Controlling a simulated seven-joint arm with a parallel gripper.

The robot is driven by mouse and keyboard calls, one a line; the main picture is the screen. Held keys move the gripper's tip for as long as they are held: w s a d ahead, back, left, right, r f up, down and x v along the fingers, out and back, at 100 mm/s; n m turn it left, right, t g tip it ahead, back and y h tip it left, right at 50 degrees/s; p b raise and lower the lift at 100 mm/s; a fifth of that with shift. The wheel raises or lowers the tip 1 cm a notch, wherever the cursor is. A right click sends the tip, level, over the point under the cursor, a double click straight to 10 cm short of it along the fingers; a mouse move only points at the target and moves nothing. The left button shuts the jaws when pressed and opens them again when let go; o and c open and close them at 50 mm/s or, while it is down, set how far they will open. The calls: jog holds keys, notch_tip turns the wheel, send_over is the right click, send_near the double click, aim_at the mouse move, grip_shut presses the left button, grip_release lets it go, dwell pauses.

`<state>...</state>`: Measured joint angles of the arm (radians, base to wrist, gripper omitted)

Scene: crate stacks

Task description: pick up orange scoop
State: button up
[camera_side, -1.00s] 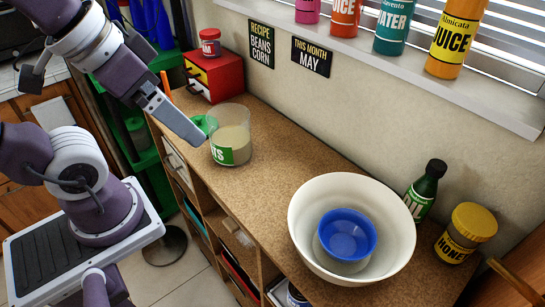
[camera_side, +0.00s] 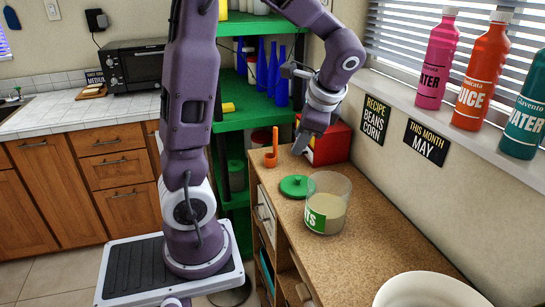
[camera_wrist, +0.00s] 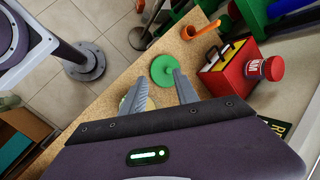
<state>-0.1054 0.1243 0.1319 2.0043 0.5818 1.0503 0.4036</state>
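The orange scoop (camera_side: 274,148) stands at the far end of the cork-coloured counter with its handle pointing up. It also shows in the wrist view (camera_wrist: 201,30), near the top, beyond my fingertips. My gripper (camera_side: 301,146) is above the counter, to the right of the scoop in the side view and in front of the red box. In the wrist view my gripper (camera_wrist: 159,77) has its two fingers spread apart with nothing held between them. The scoop is apart from the fingers.
A green lid (camera_side: 294,187) lies beside a clear jar (camera_side: 340,187) with pale contents. A red box (camera_side: 332,143) with a red-lidded jar (camera_wrist: 272,69) on it stands close to the gripper. A white bowl (camera_side: 420,288) is at the near end. Green shelves (camera_side: 236,121) stand behind.

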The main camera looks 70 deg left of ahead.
aim_at(277, 136)
jog(key=a+f+m+g+y, duration=0.1)
jog(key=a+f, duration=0.3)
jog(key=a, duration=0.4)
jog(key=w+a+f+m+g+y, duration=0.1)
jog(key=a+f+m+g+y, duration=0.1)
jog(key=a, duration=0.6)
jog(key=w+a+f+m+g+y, duration=0.1)
jog(key=a+f+m+g+y, duration=0.1)
jog(key=a+f, duration=0.4)
jog(key=shift+a+f+m+y, duration=0.15)
jog(key=shift+a+m+y, duration=0.2)
jog(key=shift+a+m, duration=0.35)
jog(key=shift+a+f+m+y, duration=0.15)
jog(key=shift+a+m+y, duration=0.3)
jog(key=shift+a, duration=0.3)
grip_shut()
